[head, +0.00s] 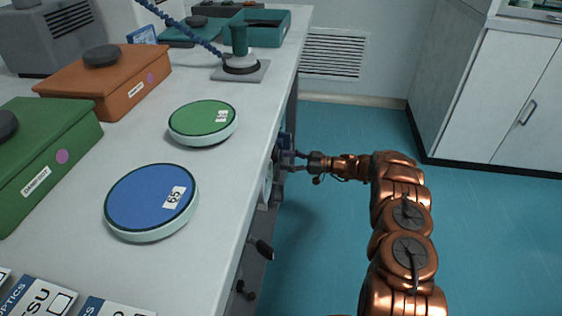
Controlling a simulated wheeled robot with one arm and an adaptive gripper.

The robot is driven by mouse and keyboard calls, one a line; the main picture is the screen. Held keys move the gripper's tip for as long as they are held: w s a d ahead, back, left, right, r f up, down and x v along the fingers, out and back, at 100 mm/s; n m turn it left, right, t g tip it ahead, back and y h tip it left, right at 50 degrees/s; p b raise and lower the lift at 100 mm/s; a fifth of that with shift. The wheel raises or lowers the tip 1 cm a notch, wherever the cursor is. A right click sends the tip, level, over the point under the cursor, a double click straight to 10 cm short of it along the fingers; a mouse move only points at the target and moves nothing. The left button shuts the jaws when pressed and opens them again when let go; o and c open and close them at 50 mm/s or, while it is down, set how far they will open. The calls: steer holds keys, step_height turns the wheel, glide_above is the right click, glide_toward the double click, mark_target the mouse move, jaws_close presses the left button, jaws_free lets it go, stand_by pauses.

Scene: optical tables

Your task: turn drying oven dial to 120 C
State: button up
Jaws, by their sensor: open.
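My gripper (292,161) is at the right side of the long white bench (228,200), below its top edge. Its fingers point left toward the bench's front face and look open. A small dark blue part (285,141) shows just beyond the fingers. The face my gripper points at is seen almost edge-on, so I cannot make out a drying oven dial, its marks or its setting. I cannot tell whether the fingers touch anything.
Dark knobs or handles (262,248) stick out from the bench front nearer me. Blue (140,200) and green (195,120) round discs lie on the bench, with orange (130,85) and green (60,140) boxes behind. The blue floor (480,230) is clear; a white cabinet (490,90) stands right.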

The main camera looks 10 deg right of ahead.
mark_target(275, 158)
steer(key=shift+x, duration=1.35)
jaws_close()
